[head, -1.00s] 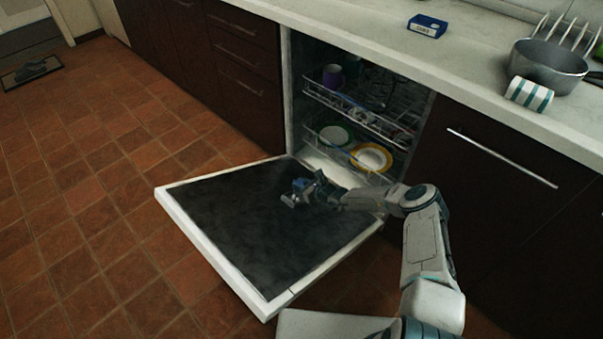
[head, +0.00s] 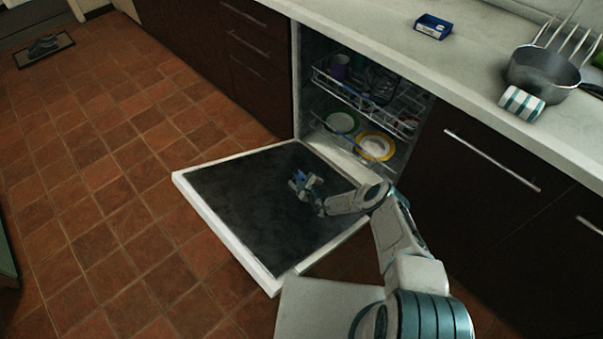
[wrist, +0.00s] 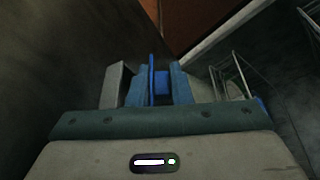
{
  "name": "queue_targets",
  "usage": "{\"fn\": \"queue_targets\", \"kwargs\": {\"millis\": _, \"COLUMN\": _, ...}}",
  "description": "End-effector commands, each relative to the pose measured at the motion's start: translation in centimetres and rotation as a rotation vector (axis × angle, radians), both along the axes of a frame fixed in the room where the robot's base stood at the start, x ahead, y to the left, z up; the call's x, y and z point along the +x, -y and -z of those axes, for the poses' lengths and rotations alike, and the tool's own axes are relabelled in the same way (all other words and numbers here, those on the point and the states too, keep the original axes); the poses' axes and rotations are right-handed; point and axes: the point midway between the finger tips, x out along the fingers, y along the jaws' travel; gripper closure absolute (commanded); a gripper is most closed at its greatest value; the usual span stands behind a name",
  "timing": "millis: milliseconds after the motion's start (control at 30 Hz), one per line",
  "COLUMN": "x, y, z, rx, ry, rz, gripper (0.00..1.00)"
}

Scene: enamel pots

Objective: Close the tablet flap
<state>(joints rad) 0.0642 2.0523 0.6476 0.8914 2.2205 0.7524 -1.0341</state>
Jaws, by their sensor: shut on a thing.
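The open dishwasher door (head: 225,215) lies folded down, its dark inner face up. My gripper (head: 304,184) is low over this inner face, right of its middle. In the wrist view my gripper (wrist: 158,88) has its blue-padded fingers closed around a thin upright blue piece (wrist: 152,72), which looks like the tablet flap, standing up rather than flat. The fingers hide its lower part and the tablet compartment. In the head view the flap is too small to tell apart from the fingers.
The dishwasher's racks (head: 365,100) hold a purple cup (head: 340,66), a green-rimmed plate (head: 341,122) and a yellow-rimmed plate (head: 376,146). The counter (head: 470,75) above carries a blue box (head: 433,27), a striped roll (head: 521,103) and a pot (head: 545,72).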

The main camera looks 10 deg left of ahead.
Motion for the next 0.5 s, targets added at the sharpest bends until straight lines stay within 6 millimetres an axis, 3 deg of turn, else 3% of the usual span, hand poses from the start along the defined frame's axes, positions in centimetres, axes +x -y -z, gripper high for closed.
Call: {"fn": "queue_targets", "kwargs": {"millis": 500, "x": -0.2, "y": -0.1, "z": 0.38, "rx": -0.091, "ry": 0.118, "rz": 0.007, "gripper": 1.0}}
